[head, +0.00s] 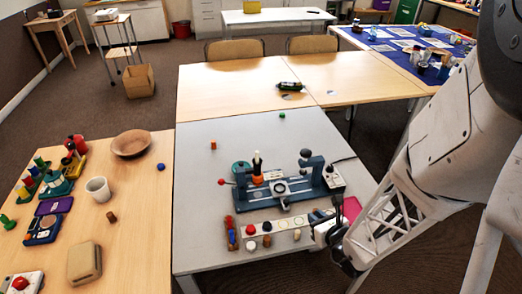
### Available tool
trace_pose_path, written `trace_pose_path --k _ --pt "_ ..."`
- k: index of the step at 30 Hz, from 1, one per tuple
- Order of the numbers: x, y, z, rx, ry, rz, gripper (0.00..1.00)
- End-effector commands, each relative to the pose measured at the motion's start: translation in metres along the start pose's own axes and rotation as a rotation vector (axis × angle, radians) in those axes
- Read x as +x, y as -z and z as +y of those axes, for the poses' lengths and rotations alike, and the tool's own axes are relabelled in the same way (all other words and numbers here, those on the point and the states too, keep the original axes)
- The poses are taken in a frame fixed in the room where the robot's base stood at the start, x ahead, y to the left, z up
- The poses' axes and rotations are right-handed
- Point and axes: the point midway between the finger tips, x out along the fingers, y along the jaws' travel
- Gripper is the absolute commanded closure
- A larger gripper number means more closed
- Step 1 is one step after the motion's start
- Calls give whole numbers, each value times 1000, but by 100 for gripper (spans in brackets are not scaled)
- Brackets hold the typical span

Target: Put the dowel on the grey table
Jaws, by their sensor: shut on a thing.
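The grey table (215,190) stands in the middle of the head view, with a blue-grey apparatus and several small pieces on it. My gripper (338,250) is dark and sits at the grey table's front right edge, at the end of my white arm. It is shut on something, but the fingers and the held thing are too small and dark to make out. I cannot tell whether it is the dowel. A short brown cylinder (111,216) stands on the wooden table at the left; I cannot tell whether that is a dowel.
The blue-grey apparatus (285,188) fills the grey table's middle right. A strip with several coloured pieces (275,228) lies in front of it. An orange block (213,145) and a green piece (282,115) lie farther back. The table's left side is mostly clear.

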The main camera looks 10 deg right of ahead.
Motion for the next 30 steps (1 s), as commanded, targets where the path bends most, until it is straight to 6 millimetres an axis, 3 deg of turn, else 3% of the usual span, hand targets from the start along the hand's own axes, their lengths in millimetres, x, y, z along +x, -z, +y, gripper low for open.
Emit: trace_pose_path --k 8,20,30 --pt "1 2 0 0 0 1 100" --pt "15 36 0 1 -1 2 100" --pt "16 37 0 0 0 0 100"
